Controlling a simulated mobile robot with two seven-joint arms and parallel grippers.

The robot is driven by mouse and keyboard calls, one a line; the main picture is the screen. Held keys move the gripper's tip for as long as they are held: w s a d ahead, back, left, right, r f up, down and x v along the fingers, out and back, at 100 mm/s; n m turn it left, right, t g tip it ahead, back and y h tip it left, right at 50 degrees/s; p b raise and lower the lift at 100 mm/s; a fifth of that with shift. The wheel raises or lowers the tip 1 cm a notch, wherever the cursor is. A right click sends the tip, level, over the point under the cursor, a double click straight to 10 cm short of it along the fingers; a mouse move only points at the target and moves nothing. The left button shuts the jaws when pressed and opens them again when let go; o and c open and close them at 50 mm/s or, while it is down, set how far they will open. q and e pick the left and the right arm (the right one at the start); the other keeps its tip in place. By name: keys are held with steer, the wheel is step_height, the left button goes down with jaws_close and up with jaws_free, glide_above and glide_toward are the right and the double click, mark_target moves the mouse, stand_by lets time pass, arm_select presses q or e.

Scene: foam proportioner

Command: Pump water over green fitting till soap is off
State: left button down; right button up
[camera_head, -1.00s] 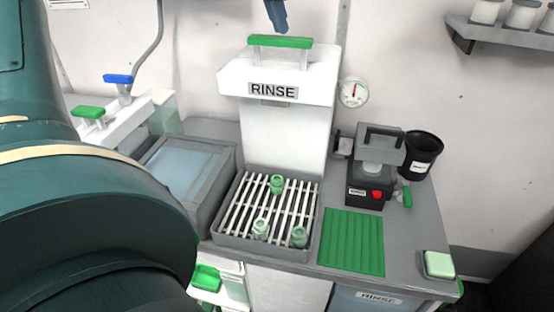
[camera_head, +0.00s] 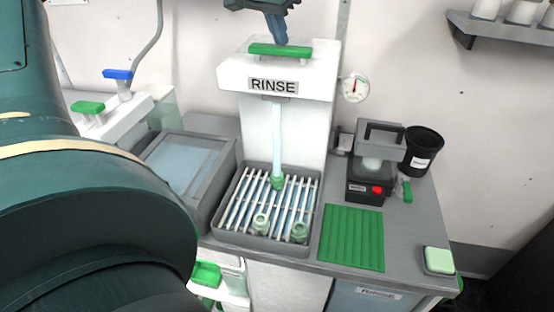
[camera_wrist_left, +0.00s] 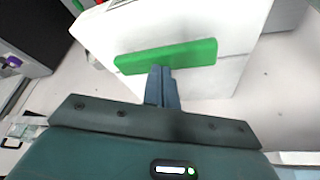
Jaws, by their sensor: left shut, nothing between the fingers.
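The white RINSE dispenser (camera_head: 290,130) stands at the back, with a green push bar (camera_head: 280,50) on top. My left gripper (camera_head: 282,42) is shut and empty, its fingertips down on the bar; the wrist view shows the fingers (camera_wrist_left: 162,72) against the bar (camera_wrist_left: 165,56). A stream of water (camera_head: 277,140) falls from the spout onto the rear green fitting (camera_head: 277,183) on the slatted rack. Soap on the rear fitting is too small to tell.
The slatted drain tray (camera_head: 240,238) sits below the spout. Left of it is a water basin (camera_head: 185,165); right are a green ribbed mat (camera_head: 352,240) and a black device with a red button (camera_head: 370,185). Another pump with a green top (camera_head: 88,106) stands far left.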

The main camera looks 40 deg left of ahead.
arm_select(q)
steer(key=shift+s+f, duration=0.1)
steer(key=shift+f, duration=0.45)
steer(key=shift+r+p, duration=0.5)
steer(key=shift+r, duration=2.1)
step_height(320, 180, up, 6)
